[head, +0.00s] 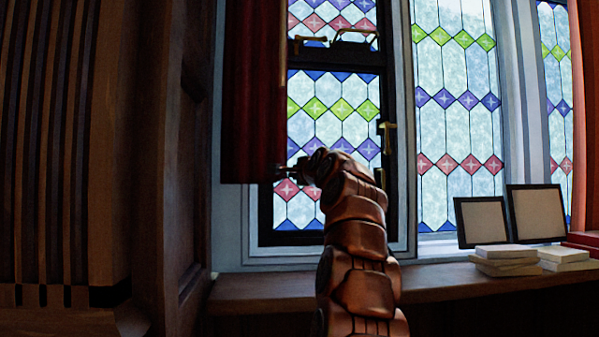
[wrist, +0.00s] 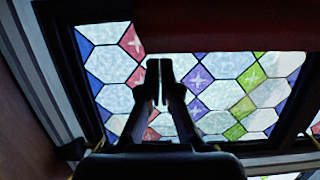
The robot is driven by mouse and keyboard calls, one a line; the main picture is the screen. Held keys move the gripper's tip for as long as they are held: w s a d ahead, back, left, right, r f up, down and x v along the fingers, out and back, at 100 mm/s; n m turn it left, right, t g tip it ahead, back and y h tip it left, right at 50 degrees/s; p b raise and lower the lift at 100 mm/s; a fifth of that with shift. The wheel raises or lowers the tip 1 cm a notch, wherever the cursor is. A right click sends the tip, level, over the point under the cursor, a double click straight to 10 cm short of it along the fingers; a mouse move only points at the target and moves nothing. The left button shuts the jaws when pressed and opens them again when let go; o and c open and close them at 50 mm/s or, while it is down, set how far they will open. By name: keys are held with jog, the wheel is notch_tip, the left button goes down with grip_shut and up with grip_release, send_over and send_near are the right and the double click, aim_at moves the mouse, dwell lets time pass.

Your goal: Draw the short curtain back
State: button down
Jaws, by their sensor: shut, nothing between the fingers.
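The short curtain (head: 255,90) is dark red and hangs at the left side of the stained-glass window, covering part of the left pane. In the wrist view the curtain (wrist: 220,30) is a red band across the top. My gripper (head: 280,173) is at the curtain's lower right edge in the head view. In the wrist view my gripper (wrist: 158,68) has its two fingers together with nothing between them. The fingertips lie just below the curtain's edge in that picture; whether they touch the cloth I cannot tell.
The dark-framed window (head: 340,110) has a brass handle (head: 387,128) on its right side. A wooden sill (head: 265,292) runs below, with two frames (head: 482,221) and stacked pale blocks (head: 505,260) at the right. Dark wood panelling (head: 165,150) stands at the left.

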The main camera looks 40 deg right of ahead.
jog(key=shift+w+a+f+p, duration=0.1)
jog(key=shift+w+a+p, duration=0.2)
jog(key=shift+a, duration=0.3)
jog(key=shift+w+a+f+p, duration=0.1)
jog(key=shift+w+a+p, duration=0.1)
jog(key=shift+w+a, duration=0.3)
jog(key=shift+s+r, duration=0.1)
jog(key=shift+s, duration=0.05)
jog(key=shift+s+d, duration=0.15)
jog(key=shift+d, duration=0.1)
jog(key=s+a+b, duration=0.1)
jog(key=s, duration=1)
jog(key=shift+s+a, duration=0.15)
